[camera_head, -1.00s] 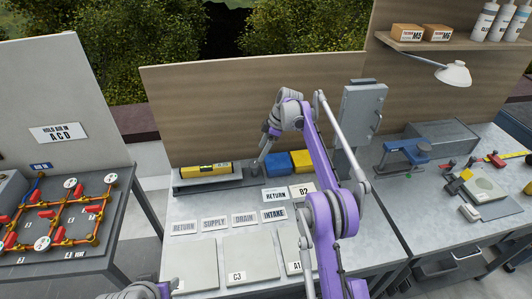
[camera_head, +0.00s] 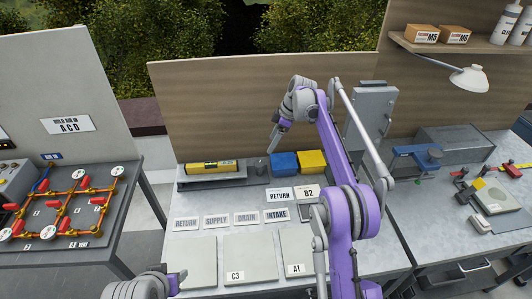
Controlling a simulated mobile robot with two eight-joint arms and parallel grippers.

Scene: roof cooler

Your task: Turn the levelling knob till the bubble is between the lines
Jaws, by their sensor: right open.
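A yellow spirit level (camera_head: 208,167) lies on a dark grey plate (camera_head: 213,179) at the back left of the middle bench. The bubble and its lines are too small to read. A small grey knob (camera_head: 261,166) stands at the plate's right end. My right gripper (camera_head: 274,143) hangs above and a little right of the knob in the picture, apart from it, open and empty. Only the tip of my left gripper (camera_head: 178,279) shows at the bottom, low over the front of the bench; its jaws cannot be made out.
A blue box (camera_head: 284,163) and a yellow box (camera_head: 312,161) stand just right of the knob. Label plates and flat panels (camera_head: 249,258) lie in front. A grey cabinet (camera_head: 371,115) stands at the back right. A pipe rig (camera_head: 66,208) is on the left bench.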

